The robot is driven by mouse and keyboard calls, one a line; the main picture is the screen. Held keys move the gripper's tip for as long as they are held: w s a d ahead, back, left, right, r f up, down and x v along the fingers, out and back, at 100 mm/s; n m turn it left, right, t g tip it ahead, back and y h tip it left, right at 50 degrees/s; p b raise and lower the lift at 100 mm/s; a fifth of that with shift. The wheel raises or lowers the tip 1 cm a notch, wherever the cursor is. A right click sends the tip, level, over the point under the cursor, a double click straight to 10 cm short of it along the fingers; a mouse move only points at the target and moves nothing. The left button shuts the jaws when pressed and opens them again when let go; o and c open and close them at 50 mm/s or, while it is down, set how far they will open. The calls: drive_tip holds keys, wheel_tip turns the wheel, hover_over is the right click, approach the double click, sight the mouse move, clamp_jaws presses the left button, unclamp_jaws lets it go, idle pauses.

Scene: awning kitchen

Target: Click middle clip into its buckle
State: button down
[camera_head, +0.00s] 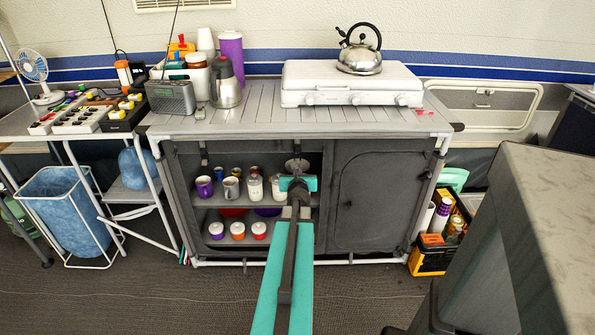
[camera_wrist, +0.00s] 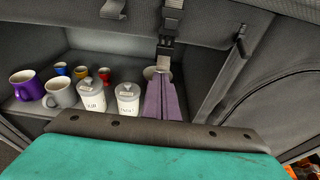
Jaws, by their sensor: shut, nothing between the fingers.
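I cannot tell whether the two are joined. My gripper (camera_wrist: 160,76) is shut and empty, its purple fingers pointing up just below the clip. I cannot tell whether the fingertips touch it. In the head view my gripper (camera_head: 297,172) is in front of the cabinet opening, where my arm hides much of the strap area.
Mugs (camera_wrist: 60,92) and white lidded jars (camera_wrist: 128,99) stand on the shelf left of my fingers. A second strap clip (camera_wrist: 113,9) is further left. The grey cabinet (camera_head: 375,200) has a closed right door. A stove (camera_head: 350,84) with kettle (camera_head: 360,58) sits on top.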

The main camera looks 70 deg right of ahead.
drive_tip(key=shift+s+a+r+p, duration=0.15)
drive_tip(key=shift+a+r+p, duration=0.25)
drive_tip(key=shift+r, duration=0.25)
drive_tip(key=shift+s+a+r+p, duration=0.1)
drive_tip(key=shift+a+r+p, duration=0.15)
drive_tip(key=shift+r+p, duration=0.35)
drive_tip(key=shift+r, duration=0.15)
